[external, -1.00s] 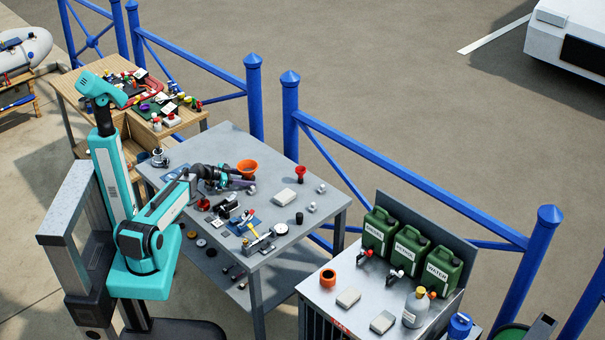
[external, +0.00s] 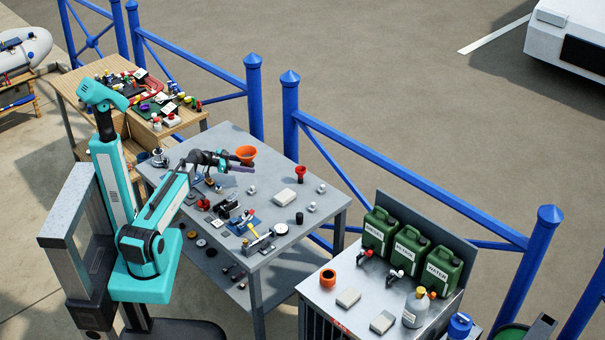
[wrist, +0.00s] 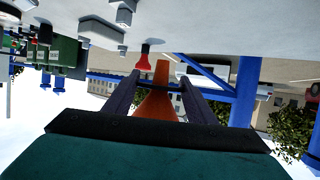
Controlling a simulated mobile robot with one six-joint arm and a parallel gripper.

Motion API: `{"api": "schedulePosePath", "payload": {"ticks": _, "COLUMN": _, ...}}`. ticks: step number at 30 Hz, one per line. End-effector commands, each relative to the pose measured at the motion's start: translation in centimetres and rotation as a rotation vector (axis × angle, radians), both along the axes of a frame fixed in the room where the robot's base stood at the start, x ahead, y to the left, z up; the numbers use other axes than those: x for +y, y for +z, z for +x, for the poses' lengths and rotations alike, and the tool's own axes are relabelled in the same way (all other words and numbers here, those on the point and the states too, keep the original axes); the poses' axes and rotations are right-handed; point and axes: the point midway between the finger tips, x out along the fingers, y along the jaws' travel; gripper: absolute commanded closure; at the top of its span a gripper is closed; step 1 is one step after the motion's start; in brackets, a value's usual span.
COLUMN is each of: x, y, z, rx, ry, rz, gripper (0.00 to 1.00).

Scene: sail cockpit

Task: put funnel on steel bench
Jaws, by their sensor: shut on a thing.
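The orange funnel (external: 245,154) is held by my gripper (external: 238,166) above the far left part of a grey metal table (external: 262,212). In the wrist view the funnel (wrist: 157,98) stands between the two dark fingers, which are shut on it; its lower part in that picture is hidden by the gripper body. A bench with a bright steel top (external: 336,312) stands at the lower right, apart from the table. The frames do not settle which of the two is the steel bench.
Green jerrycans (external: 411,247), a grey bottle (external: 415,308), an orange ring (external: 328,278) and pale blocks occupy the steel-topped bench. The grey table holds a red item (external: 300,172), a white block (external: 282,199) and several tools. Blue railings (external: 375,190) run behind both.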

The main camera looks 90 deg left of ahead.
Motion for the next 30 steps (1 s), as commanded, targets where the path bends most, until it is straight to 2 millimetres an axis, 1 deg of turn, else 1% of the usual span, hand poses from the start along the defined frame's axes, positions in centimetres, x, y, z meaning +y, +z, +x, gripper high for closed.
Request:
{"api": "schedulePosePath", "payload": {"ticks": 3, "x": 0.0, "y": 0.9, "z": 0.0, "rx": 0.000, "ry": -0.001, "rz": 0.002, "gripper": 0.76}}
{"api": "schedulePosePath", "payload": {"ticks": 9, "x": 0.0, "y": 1.8, "z": 0.0, "rx": -0.001, "ry": 0.001, "rz": 0.001, "gripper": 0.76}}
{"api": "schedulePosePath", "payload": {"ticks": 30, "x": 0.0, "y": 1.9, "z": 0.0, "rx": -0.001, "ry": 0.000, "rz": 0.000, "gripper": 0.76}}
